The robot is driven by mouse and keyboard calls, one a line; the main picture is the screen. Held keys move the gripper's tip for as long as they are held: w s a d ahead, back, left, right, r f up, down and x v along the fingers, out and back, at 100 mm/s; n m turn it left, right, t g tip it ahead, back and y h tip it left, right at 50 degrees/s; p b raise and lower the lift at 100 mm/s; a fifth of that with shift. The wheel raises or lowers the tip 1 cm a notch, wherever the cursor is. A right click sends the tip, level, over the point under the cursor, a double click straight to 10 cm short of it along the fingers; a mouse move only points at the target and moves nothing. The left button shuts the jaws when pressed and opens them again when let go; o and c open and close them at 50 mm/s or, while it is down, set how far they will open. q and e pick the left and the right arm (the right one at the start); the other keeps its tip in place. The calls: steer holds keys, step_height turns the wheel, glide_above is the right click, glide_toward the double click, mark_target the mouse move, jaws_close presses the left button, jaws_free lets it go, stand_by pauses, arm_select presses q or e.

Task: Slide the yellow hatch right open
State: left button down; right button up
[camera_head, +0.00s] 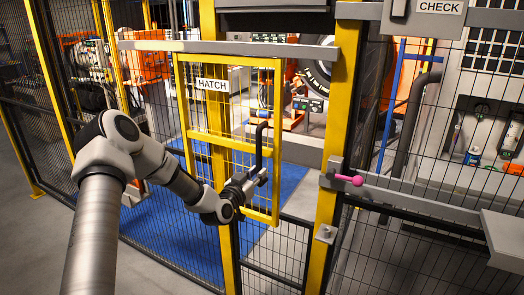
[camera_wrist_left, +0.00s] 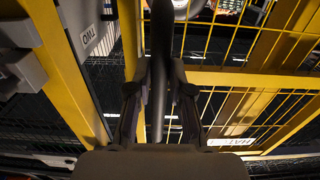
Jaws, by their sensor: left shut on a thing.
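The yellow hatch (camera_head: 277,150) is a mesh-filled frame with a HATCH sign, hanging under a grey rail (camera_head: 300,52) in the head view. Its right edge stands apart from the yellow post on the right, leaving a gap. A black upright handle (camera_head: 260,135) sits near its right side. My left gripper (camera_head: 257,178) is shut on the lower part of this handle. In the left wrist view the dark handle (camera_wrist_left: 161,45) runs between the two fingers of the left gripper (camera_wrist_left: 159,105), and yellow bars show behind. My right gripper is not in view.
A yellow post (camera_head: 329,210) with a grey latch bracket and pink knob (camera_head: 352,180) stands right of the hatch. Black mesh fencing (camera_head: 275,250) runs below. Behind are a blue floor (camera_head: 292,180), a tyre (camera_head: 316,75) and orange machinery.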

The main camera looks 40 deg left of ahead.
arm_select(q)
steer(key=s+a+p, duration=0.1)
steer(key=a+p, duration=0.1)
steer(key=a, duration=0.4)
steer(key=shift+s+a+r+p, duration=0.15)
steer(key=shift+s+a+p, duration=0.15)
steer(key=shift+a+p, duration=0.1)
steer(key=c, duration=1)
jaws_free()
steer(key=shift+a, duration=0.1)
steer(key=shift+c, duration=0.2)
